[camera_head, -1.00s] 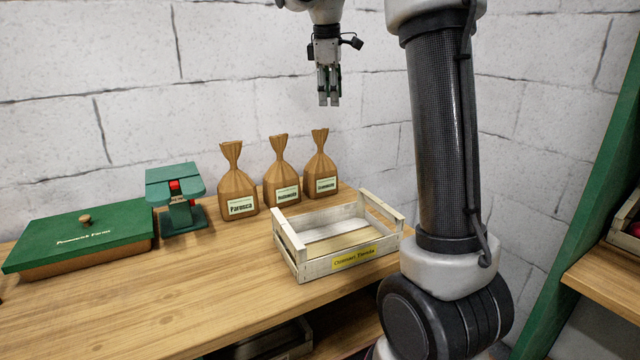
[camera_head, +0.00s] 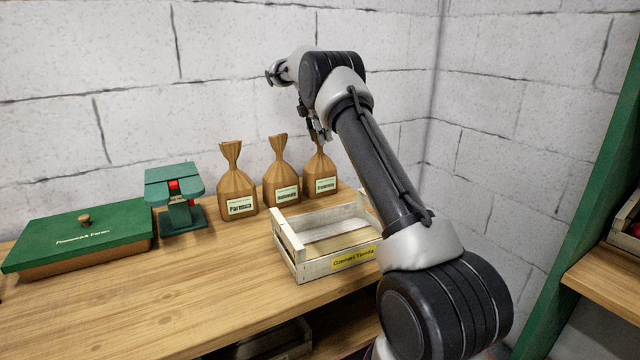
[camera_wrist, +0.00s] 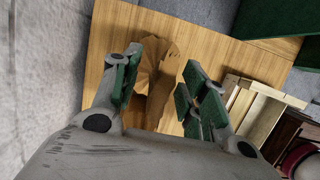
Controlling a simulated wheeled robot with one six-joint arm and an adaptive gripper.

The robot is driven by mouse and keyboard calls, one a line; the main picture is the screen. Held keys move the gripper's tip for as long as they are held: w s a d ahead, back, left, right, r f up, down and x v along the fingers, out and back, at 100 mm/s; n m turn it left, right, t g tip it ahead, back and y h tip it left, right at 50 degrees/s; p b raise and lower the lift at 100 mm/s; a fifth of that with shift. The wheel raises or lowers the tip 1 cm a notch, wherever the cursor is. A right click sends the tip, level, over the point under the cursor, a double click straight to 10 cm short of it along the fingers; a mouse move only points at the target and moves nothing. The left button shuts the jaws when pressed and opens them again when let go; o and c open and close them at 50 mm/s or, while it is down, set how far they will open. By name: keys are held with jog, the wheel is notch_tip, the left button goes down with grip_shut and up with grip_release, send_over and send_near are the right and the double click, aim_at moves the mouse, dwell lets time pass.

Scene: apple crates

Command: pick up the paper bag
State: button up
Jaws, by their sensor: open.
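Three brown paper bags with twisted tops and pale labels stand upright in a row on the wooden table: the left bag (camera_head: 237,190), the middle bag (camera_head: 281,175) and the right bag (camera_head: 320,172). My gripper (camera_head: 318,136) is at the top of the right bag, partly hidden by my arm. In the wrist view my gripper (camera_wrist: 155,85) is open, with its green-padded fingers on either side of a bag's top (camera_wrist: 160,70). I cannot tell whether the fingers touch the paper.
A slatted wooden crate (camera_head: 312,270) with a yellow label stands in front of the bags. A green scale (camera_head: 175,195) and a green-lidded box (camera_head: 85,235) are to the left. A white block wall (camera_head: 220,65) rises behind. The table's front left (camera_head: 150,310) is clear.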

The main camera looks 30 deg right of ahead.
aim_at(320, 162)
jog(key=shift+x, duration=1.45)
grip_shut()
